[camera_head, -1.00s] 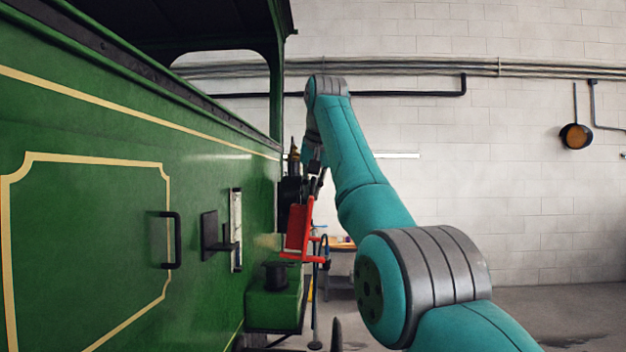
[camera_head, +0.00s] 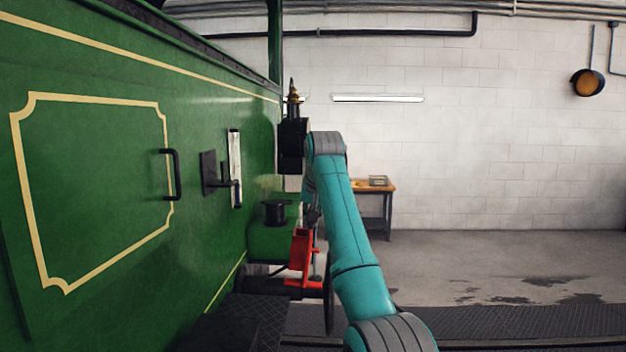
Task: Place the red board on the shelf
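The red board (camera_head: 301,250) is tilted and hangs just below the end of my arm. My gripper (camera_head: 312,218) is small and dark here and partly hidden behind my arm; it appears shut on the board's upper end. More red (camera_head: 303,284) shows just under the board; I cannot tell whether it is part of it.
The green steam tram (camera_head: 90,180) fills the left side, with a black handle (camera_head: 174,175) and dark steps (camera_head: 250,315). A small wooden table (camera_head: 385,187) stands at the wall. The floor on the right is clear.

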